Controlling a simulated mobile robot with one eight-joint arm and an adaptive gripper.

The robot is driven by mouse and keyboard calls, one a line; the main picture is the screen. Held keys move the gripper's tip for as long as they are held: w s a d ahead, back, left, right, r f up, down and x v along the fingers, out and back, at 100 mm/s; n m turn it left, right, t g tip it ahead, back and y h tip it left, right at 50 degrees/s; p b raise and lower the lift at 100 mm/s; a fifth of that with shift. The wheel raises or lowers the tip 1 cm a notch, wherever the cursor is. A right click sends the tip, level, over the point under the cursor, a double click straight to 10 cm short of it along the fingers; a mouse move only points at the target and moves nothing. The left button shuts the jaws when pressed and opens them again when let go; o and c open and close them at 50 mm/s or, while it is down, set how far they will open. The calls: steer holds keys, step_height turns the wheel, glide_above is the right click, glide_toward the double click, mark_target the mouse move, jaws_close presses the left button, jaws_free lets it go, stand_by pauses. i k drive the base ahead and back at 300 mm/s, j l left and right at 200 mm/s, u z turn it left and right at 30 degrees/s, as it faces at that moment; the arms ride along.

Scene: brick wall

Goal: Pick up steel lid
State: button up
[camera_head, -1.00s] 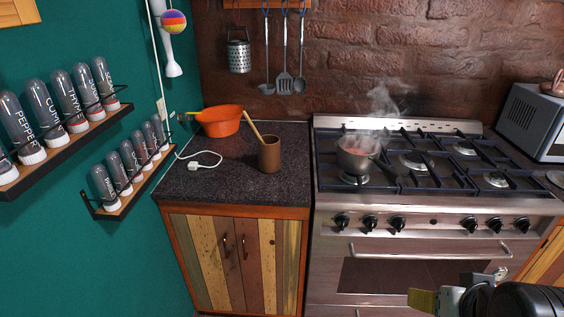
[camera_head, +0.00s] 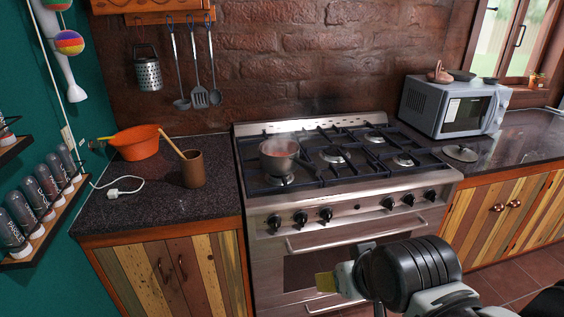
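A steel lid (camera_head: 460,153), round and flat with a small knob, lies on the dark counter to the right of the stove, in front of the microwave. My gripper (camera_head: 326,284) is low in front of the stove's oven door, well apart from the lid, to its left and nearer to me. Only a yellowish piece at its end shows clearly, so I cannot tell whether the fingers are open or shut. I see nothing held in it.
A steaming pot (camera_head: 279,159) stands on the stove (camera_head: 345,200). A grey microwave (camera_head: 455,106) stands behind the lid. The right counter (camera_head: 530,140) has free room right of the lid. An orange colander (camera_head: 137,142) and a brown cup (camera_head: 193,169) stand on the left counter.

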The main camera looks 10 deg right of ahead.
mark_target(459, 153)
steer(key=z, duration=1.4)
